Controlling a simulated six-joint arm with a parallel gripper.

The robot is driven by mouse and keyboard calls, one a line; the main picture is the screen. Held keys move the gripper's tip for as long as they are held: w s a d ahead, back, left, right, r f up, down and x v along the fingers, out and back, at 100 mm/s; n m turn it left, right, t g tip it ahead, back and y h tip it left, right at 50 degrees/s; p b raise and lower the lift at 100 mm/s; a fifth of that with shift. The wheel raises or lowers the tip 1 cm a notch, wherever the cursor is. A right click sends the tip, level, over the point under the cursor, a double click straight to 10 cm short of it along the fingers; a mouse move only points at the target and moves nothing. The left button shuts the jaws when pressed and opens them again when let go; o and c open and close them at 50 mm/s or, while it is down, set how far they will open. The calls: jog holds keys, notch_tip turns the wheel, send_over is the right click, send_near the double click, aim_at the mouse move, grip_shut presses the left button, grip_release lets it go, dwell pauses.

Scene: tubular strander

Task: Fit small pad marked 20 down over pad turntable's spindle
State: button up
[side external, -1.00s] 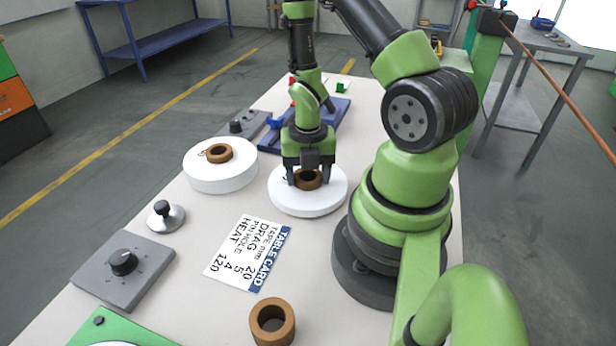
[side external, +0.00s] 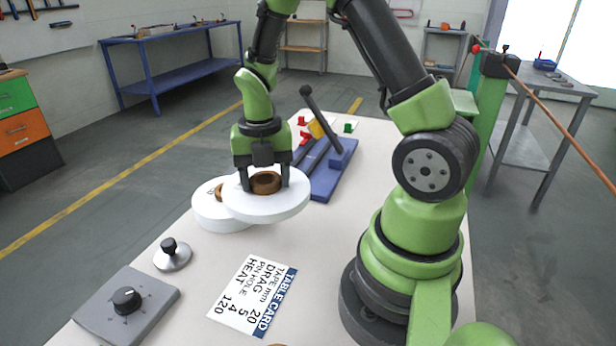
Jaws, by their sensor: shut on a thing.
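My gripper (side external: 266,184) points down and is shut on the brown core of a white round pad (side external: 293,200). The pad hangs roughly level above the table, overlapping the other pad in the picture. I cannot read a number on the held pad; a mark on the other pad is mostly covered. I cannot make out the pad turntable or its spindle in the current view.
A table card (side external: 252,296) lies flat at the front. A grey box with a black knob (side external: 127,299) and a small round base with a black knob (side external: 172,254) stand at the left. A blue fixture with a black lever (side external: 325,165) stands behind.

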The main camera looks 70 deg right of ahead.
jog(key=w+a+n, duration=0.1)
jog(key=w+a, duration=0.4)
jog(key=a, duration=0.5)
jog(key=w+a+n, duration=0.2)
jog(key=w+a, duration=0.2)
jog(key=a, duration=0.6)
jog(key=s+a, duration=0.3)
jog(key=a, duration=0.4)
jog(key=s+a+r+n, duration=0.1)
jog(key=s+a, duration=0.2)
jog(key=a, duration=0.5)
jog(key=s+a+n, duration=0.1)
jog(key=s+a, duration=0.2)
jog(key=a, duration=0.4)
jog(key=shift+a+r, duration=0.35)
jog(key=shift+a, duration=0.05)
jog(key=shift+f, duration=3.55)
